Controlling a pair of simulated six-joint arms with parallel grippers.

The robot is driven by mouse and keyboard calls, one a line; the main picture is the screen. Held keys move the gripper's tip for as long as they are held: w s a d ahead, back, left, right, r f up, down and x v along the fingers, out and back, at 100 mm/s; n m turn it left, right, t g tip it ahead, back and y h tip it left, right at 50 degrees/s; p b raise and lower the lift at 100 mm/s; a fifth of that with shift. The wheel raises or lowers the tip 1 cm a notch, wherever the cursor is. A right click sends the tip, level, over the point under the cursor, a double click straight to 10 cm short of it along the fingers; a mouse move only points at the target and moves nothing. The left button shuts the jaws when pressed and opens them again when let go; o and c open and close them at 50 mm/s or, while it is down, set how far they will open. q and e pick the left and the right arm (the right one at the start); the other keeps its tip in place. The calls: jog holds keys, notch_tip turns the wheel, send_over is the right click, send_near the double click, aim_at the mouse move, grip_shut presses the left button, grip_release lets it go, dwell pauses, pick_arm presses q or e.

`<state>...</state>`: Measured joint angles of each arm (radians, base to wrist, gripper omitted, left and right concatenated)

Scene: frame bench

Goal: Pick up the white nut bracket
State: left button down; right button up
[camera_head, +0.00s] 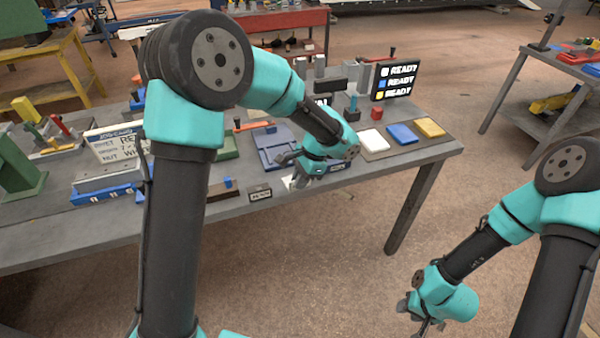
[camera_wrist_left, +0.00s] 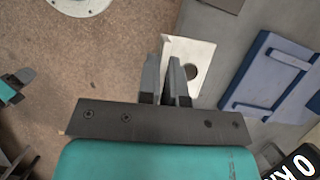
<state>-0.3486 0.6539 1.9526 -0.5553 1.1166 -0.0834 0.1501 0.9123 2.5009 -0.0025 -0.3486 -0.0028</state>
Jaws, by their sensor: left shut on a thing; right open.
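The white nut bracket (camera_wrist_left: 201,55) is a flat white plate with a round hole, at the table's front edge in the left wrist view. A small part of it shows under my left gripper in the head view (camera_head: 288,183). My left gripper (camera_wrist_left: 167,65) is shut on the bracket's edge, with one finger on each side. In the head view the left gripper (camera_head: 300,180) is low over the front edge, and its fingers hide most of the bracket. My right gripper (camera_head: 427,326) is open and empty, off the table over the floor at the lower right.
A blue fixture (camera_head: 277,146) lies just behind the left gripper. White (camera_head: 373,141), blue (camera_head: 402,135) and yellow (camera_head: 430,127) plates lie to its right, before the READY screen (camera_head: 394,81). A job card (camera_head: 118,144) stands at left. Open floor lies before the table.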

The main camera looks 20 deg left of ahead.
pick_arm(q)
jog(key=s+d+r, duration=0.1)
jog(key=s+d, duration=0.2)
jog(key=s, duration=0.8)
jog(key=shift+w, duration=0.1)
